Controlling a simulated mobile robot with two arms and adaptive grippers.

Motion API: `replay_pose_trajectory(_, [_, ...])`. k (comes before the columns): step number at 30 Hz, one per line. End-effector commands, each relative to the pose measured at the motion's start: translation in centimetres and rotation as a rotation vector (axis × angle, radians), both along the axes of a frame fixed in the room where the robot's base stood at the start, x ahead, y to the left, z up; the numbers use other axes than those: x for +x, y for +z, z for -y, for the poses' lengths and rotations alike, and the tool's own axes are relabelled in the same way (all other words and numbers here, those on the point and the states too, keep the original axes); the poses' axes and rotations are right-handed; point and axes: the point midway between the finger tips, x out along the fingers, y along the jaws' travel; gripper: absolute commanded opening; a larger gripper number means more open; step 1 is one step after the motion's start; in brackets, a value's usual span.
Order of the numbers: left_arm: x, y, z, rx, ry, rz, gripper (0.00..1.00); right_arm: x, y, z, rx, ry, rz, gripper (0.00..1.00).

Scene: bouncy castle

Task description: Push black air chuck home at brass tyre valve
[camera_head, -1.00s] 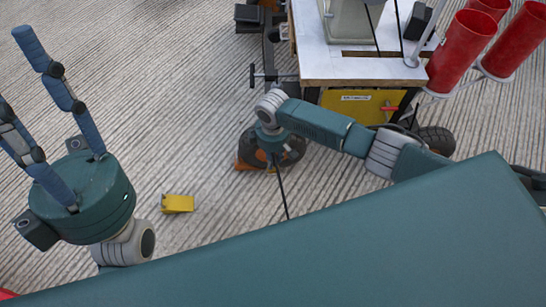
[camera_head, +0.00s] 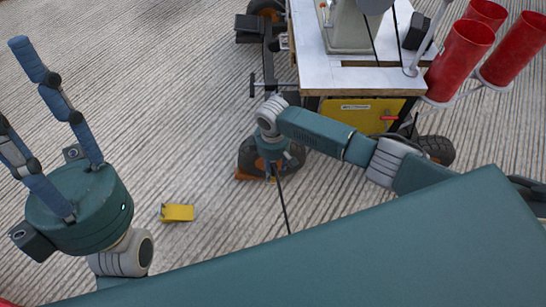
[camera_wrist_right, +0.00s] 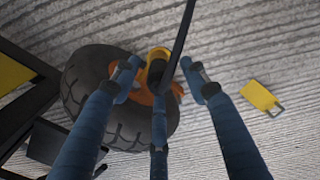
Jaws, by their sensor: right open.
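A dark tyre (camera_head: 251,158) with an orange rim sits on the floor beside the cart. It fills the left of the right wrist view (camera_wrist_right: 78,88). My right gripper (camera_head: 272,168) is over the tyre, its fingers spread and open around a black piece (camera_wrist_right: 156,72), likely the air chuck, with a yellow collar (camera_wrist_right: 158,54) next to it. A black hose (camera_wrist_right: 179,42) runs up from there; I cannot tell if the fingers touch the piece. The brass valve is not clearly visible, so seating cannot be judged. My left gripper (camera_head: 28,95) is open and empty, far left.
A yellow wedge block (camera_head: 177,213) lies on the ridged floor. A white-topped cart (camera_head: 365,78) with a yellow panel (camera_head: 350,112) stands behind my right arm. Red tubes (camera_head: 460,58) stand at the upper right. The floor between my grippers is mostly clear.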

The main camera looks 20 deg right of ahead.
Motion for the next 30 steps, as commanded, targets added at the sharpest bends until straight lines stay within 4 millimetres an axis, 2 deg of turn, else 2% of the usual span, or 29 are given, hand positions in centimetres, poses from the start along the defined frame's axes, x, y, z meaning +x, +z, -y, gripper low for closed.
replay_pose_trajectory(9, [0.0, -0.1, 0.1, 0.002, -0.001, -0.004, 0.40, 0.1, 6.8, 0.0, 0.000, 0.002, 0.004, 0.44])
replay_pose_trajectory(15, [0.0, -0.1, 0.1, 0.003, -0.003, -0.004, 0.40, 0.1, 9.7, 0.0, 0.000, 0.000, 0.003, 0.44])
replay_pose_trajectory(20, [0.1, -0.2, 0.1, 0.003, -0.003, -0.004, 0.40, 0.1, 10.6, 0.0, -0.001, 0.000, 0.002, 0.44])
replay_pose_trajectory(30, [0.0, -0.2, 0.1, 0.003, -0.003, -0.004, 0.40, 0.1, 10.6, 0.0, -0.001, 0.000, 0.001, 0.44])
